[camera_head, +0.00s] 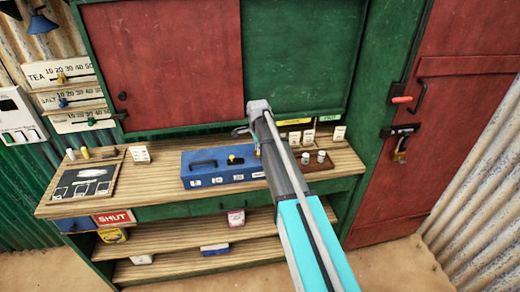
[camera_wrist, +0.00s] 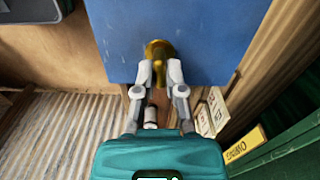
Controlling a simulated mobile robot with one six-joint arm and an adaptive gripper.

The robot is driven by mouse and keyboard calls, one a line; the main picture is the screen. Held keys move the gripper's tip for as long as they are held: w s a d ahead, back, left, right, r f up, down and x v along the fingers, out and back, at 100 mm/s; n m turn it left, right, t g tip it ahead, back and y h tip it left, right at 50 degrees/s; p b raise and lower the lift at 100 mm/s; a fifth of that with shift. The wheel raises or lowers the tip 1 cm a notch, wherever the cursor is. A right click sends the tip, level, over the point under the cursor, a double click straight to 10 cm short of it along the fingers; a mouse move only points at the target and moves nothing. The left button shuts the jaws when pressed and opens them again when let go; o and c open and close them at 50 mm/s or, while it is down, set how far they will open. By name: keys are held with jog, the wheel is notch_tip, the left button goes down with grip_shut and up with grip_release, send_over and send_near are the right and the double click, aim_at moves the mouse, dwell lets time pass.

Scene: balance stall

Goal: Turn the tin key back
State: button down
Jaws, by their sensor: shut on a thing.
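The blue tin (camera_head: 205,178) sits on the wooden counter, with a dark handle and a small black-and-yellow part on its top. In the wrist view the flat blue face of the tin (camera_wrist: 215,30) fills the top middle. A brass key (camera_wrist: 158,47) stands out from that face. My gripper (camera_wrist: 159,70) is shut on the brass key, one finger on each side. The fingers hide part of the key, and its exact angle is hard to tell. In the head view my arm crosses in front of the tin's right end and hides the fingers and key.
A wooden tray with small grey weights (camera_head: 321,156) stands right of the tin, close under my gripper. Small white cards (camera_head: 339,133) stand behind it. A dark board (camera_head: 84,182) lies at the counter's left. The red sliding panel (camera_head: 165,60) rises behind.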

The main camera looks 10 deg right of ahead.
jog(key=n, duration=0.3)
jog(key=shift+a+n, duration=0.2)
jog(key=shift+n, duration=0.2)
jog(key=n, duration=0.4)
jog(key=shift+n, duration=0.3)
jog(key=n, duration=0.4)
jog(key=shift+s+n, duration=0.1)
jog(key=shift+n, duration=2.2)
jog(key=c, duration=0.7)
grip_release()
jog(key=shift+c, duration=0.2)
